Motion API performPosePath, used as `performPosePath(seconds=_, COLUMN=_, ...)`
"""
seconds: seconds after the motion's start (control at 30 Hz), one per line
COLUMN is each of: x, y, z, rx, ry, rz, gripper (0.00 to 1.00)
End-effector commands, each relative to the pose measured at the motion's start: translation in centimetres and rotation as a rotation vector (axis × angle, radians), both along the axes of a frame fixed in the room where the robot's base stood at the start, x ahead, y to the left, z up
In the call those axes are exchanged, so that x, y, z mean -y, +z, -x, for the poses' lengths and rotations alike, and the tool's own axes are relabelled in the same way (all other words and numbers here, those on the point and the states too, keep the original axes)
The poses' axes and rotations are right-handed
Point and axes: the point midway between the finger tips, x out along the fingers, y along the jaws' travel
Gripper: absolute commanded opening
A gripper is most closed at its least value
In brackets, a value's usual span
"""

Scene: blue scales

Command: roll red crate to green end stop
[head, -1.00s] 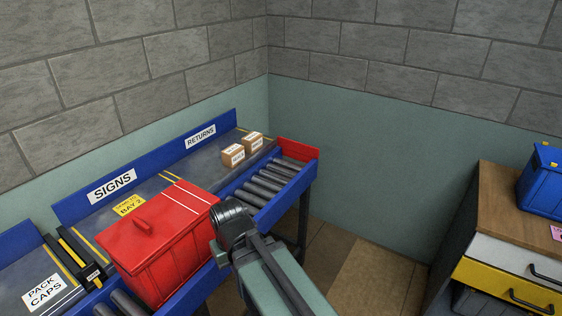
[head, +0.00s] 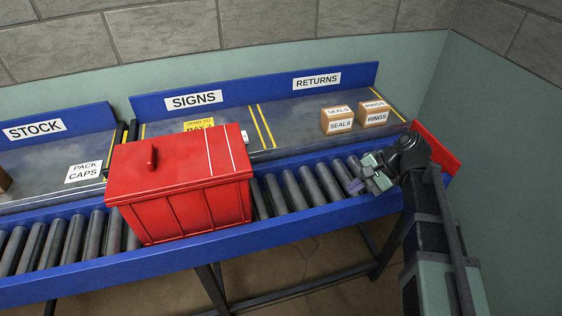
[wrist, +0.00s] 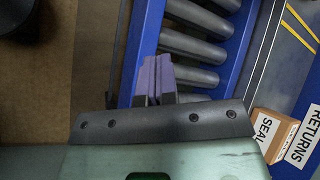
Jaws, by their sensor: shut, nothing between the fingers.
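The red crate (head: 185,200), with a lidded top, a handle and two white stripes, sits on the conveyor's grey rollers (head: 310,187) in front of the SIGNS label. My gripper (head: 357,186) is over the rollers to the right of the crate, apart from it, with bare rollers between them. Its purple fingers (wrist: 155,78) are shut and empty in the wrist view, beside the blue rail. A red end plate (head: 436,150) closes the conveyor's right end. No green end stop shows; the conveyor's left end is out of frame.
A shelf behind the rollers carries a SEALS box (head: 337,120) and a RINGS box (head: 372,114) near the right end. A blue rail (head: 300,222) runs along the front. Rollers left of the crate (head: 55,238) are clear as far as they show.

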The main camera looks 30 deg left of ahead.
Motion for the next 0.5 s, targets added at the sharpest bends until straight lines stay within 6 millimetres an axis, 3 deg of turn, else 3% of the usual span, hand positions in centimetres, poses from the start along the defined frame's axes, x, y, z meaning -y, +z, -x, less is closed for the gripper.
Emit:
performPosePath(seconds=0.03, x=-2.6, y=-1.1, z=-0.9, rx=-0.079, ry=-0.020, rz=-0.047, gripper=0.00)
performPosePath(seconds=0.07, x=-4.1, y=-0.9, z=-1.1, rx=-0.142, ry=-0.035, rz=-0.077, gripper=0.00)
performPosePath(seconds=0.23, x=-11.9, y=1.5, z=-1.9, rx=-0.581, ry=-0.104, rz=-0.202, gripper=0.00)
performPosePath(seconds=0.37, x=-15.4, y=4.3, z=-2.4, rx=-0.916, ry=-0.107, rz=-0.212, gripper=0.00)
performPosePath(seconds=0.5, x=-16.4, y=6.1, z=-2.5, rx=-1.085, ry=-0.092, rz=-0.193, gripper=0.00)
